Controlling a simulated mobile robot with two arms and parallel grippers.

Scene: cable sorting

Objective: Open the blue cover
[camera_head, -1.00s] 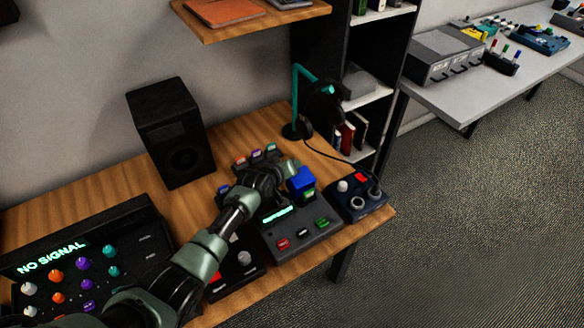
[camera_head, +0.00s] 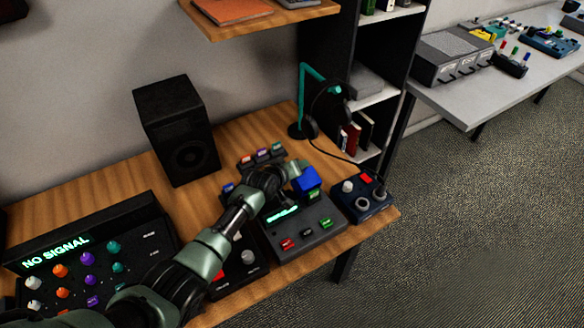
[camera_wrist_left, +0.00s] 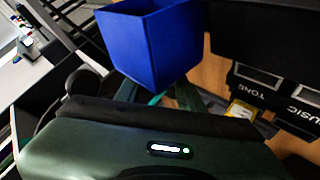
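The blue cover (camera_head: 307,180) stands at the back right of a grey panel box (camera_head: 305,240) on the wooden desk. In the left wrist view the blue cover (camera_wrist_left: 152,45) is a large open-sided box shape, tilted, just beyond the gripper body. My left gripper (camera_head: 294,168) is right beside the cover, at its left and rear in the head view. In the left wrist view its teal fingers (camera_wrist_left: 158,96) look apart, partly hidden behind the cover's lower end. I cannot tell whether they touch it. My right gripper is not in view.
A dark blue control box (camera_head: 362,198) with a red button stands close right of the panel box. A small box with several switches (camera_head: 262,157) stands behind. A headphone stand (camera_head: 304,100), a black speaker (camera_head: 176,130) and a "NO SIGNAL" mixer (camera_head: 90,250) are also on the desk.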

